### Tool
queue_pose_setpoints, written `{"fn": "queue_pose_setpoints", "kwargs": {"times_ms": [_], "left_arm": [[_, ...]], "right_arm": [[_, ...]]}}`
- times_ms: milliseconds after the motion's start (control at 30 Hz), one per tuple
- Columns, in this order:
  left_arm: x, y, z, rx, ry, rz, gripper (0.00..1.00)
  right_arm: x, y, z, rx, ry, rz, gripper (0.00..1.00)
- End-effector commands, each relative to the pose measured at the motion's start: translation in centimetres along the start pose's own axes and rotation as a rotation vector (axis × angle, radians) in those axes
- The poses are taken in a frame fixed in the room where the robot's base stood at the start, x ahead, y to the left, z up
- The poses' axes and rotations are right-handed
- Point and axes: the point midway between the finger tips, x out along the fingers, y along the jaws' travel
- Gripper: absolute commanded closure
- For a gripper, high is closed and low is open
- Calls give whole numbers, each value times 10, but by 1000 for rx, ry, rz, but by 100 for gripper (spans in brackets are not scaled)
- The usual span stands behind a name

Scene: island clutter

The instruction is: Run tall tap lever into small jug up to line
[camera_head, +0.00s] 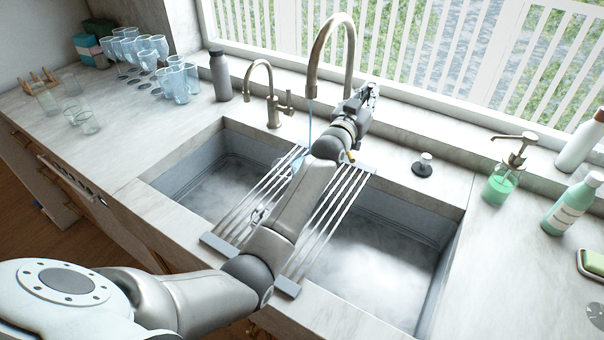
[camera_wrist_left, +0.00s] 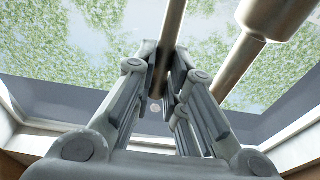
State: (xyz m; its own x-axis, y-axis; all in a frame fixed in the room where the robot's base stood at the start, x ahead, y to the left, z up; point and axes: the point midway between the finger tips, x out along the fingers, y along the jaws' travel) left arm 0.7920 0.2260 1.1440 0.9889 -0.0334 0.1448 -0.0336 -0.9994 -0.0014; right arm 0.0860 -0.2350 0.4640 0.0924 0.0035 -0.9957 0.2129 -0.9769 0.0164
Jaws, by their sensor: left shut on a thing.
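The tall tap (camera_head: 313,72) is a bronze gooseneck behind the double sink, and a thin blue stream of water (camera_head: 309,118) falls from its spout. My left gripper (camera_head: 368,92) is beside the tap's base, shut on the tall tap lever. In the left wrist view, the lever (camera_wrist_left: 168,45) is a thin bronze rod between the fingers (camera_wrist_left: 160,95). A clear bluish vessel, seemingly the small jug (camera_head: 296,165), stands under the stream on the rack, mostly hidden by my left forearm. Its line and water level cannot be made out. My right gripper is not in view.
A slatted rack (camera_head: 332,215) bridges the sink. A short tap (camera_head: 272,105) and grey bottle (camera_head: 220,76) stand left. Several glasses (camera_head: 150,58) fill the left counter. A soap dispenser (camera_head: 503,180) and green bottle (camera_head: 572,205) stand right.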

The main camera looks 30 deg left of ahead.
Motion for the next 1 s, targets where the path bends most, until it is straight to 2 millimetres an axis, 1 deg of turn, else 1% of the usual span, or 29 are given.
{"fn": "queue_pose_setpoints", "kwargs": {"times_ms": [567, 800, 833, 1000], "left_arm": [[1, 0, 0, 1, -7, 1, 100], [12, 1, -2, 1, -129, 1, 100], [11, 0, 1, 1, -129, 1, 84], [11, 0, 0, 1, -124, 1, 62]], "right_arm": [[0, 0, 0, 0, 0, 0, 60], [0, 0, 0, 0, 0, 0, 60], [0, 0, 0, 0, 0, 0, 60], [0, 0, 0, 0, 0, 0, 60]]}}
